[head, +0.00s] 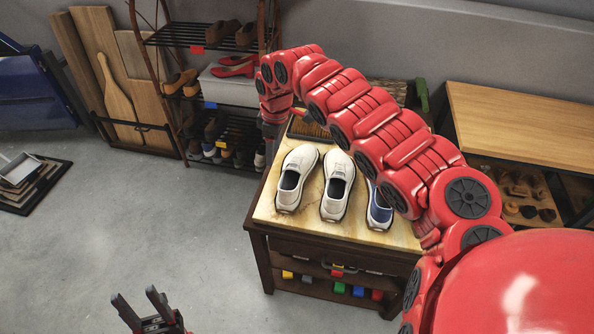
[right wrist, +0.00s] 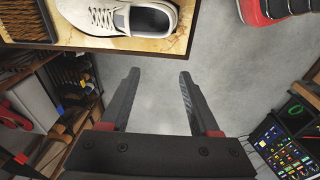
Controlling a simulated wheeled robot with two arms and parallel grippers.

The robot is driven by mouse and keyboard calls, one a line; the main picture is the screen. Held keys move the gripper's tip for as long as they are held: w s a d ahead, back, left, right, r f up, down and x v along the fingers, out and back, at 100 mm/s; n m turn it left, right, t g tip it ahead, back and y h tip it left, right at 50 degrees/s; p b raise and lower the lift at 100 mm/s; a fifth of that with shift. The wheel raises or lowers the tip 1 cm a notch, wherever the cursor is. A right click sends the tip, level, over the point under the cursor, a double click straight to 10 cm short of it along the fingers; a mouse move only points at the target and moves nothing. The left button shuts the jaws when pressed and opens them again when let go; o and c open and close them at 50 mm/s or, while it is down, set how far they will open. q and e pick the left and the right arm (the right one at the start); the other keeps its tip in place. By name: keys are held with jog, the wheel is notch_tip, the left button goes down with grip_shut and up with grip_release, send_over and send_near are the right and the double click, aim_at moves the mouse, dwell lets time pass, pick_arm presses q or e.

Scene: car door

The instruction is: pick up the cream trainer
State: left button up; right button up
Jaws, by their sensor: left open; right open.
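A cream trainer (head: 297,180) stands at the left of a row of three shoes on a worn cream tabletop (head: 268,205). A similar pale shoe (head: 338,187) is in the middle, and a blue and white shoe (head: 379,212) is partly hidden by my right arm. In the right wrist view, a cream shoe (right wrist: 150,14) lies at the top, near the table edge. My right gripper (right wrist: 159,77) is open and empty, over the floor beside the table, apart from the shoe. Its fingers are not clear in the head view. My left gripper (head: 138,296) is open and empty, low over the floor at lower left.
A dark bristly mat (head: 308,128) lies at the table's back. A shoe rack (head: 215,85) with red shoes (head: 232,67) stands behind left, with boards (head: 105,75) beside it. A wooden bench (head: 525,130) is at right. The floor at left (head: 120,220) is mostly clear.

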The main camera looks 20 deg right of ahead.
jog(key=s+d+g, duration=0.1)
jog(key=s+d, duration=0.1)
jog(key=s, duration=0.1)
jog(key=p, duration=0.2)
send_over(287, 191)
jog(key=shift+h, duration=0.3)
jog(key=f, duration=1)
jog(key=shift+a+f, duration=0.35)
jog(key=shift+a, duration=0.05)
jog(key=shift+s+d+f+p, duration=0.15)
jog(key=shift+f+p, duration=0.3)
jog(key=shift+f, duration=1.2)
jog(key=shift+w+d+f+p, duration=0.15)
jog(key=shift+f+p, duration=0.3)
jog(key=shift+f, duration=1.15)
jog(key=shift+s, duration=0.1)
grip_shut()
jog(key=shift+r, duration=0.1)
